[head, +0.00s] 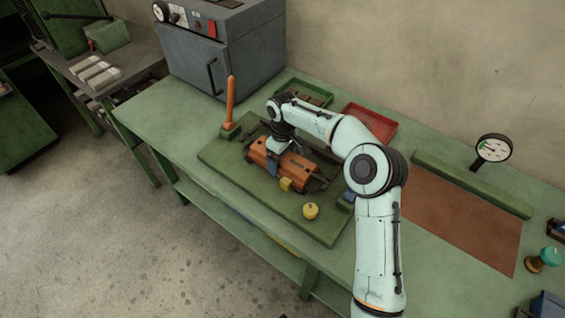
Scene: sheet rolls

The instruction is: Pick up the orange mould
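The orange mould (287,166) lies on a dark green board (240,163) on the green workbench. It is a long block with dark metal parts at its ends and a yellow piece at its front. My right arm reaches over it from the right. My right gripper (273,165) points down at the mould's left part, with a finger against or just in front of its front side. The other finger is hidden, so I cannot tell whether it grips. My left gripper is not in view.
An upright orange handle (230,103) stands left of the mould. A yellow knob (311,211) sits in front. A red tray (370,122) and a green tray (304,92) lie behind. A grey oven (222,50) stands at the back left. A brown mat (462,222) lies right.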

